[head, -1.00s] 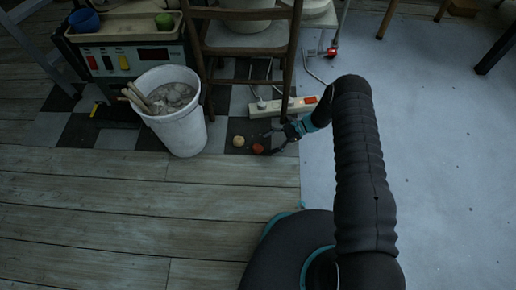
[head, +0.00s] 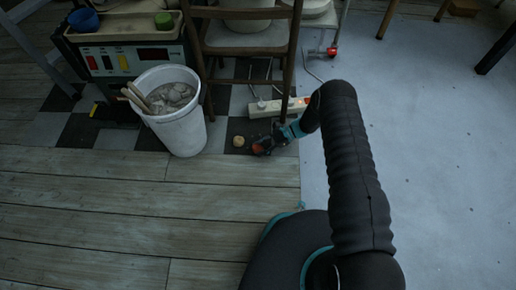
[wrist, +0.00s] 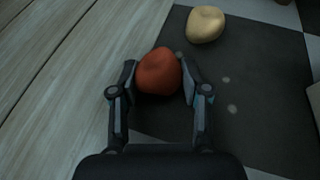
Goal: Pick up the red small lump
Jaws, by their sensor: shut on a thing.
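The red small lump (wrist: 158,72) sits between the two fingers of my gripper (wrist: 159,85) in the wrist view, with a finger against each side. In the head view the red lump (head: 258,149) is partly covered by my gripper (head: 264,144), low at the floor by the edge of the dark tile. My gripper is shut on the lump. I cannot tell whether the lump still touches the floor.
A pale lump (wrist: 205,24) lies on the dark tile close by. A white bucket (head: 183,134) with sticks and chunks stands left. A power strip (head: 279,107) and a wooden chair (head: 246,45) are behind. The plank floor (head: 130,205) in front is clear.

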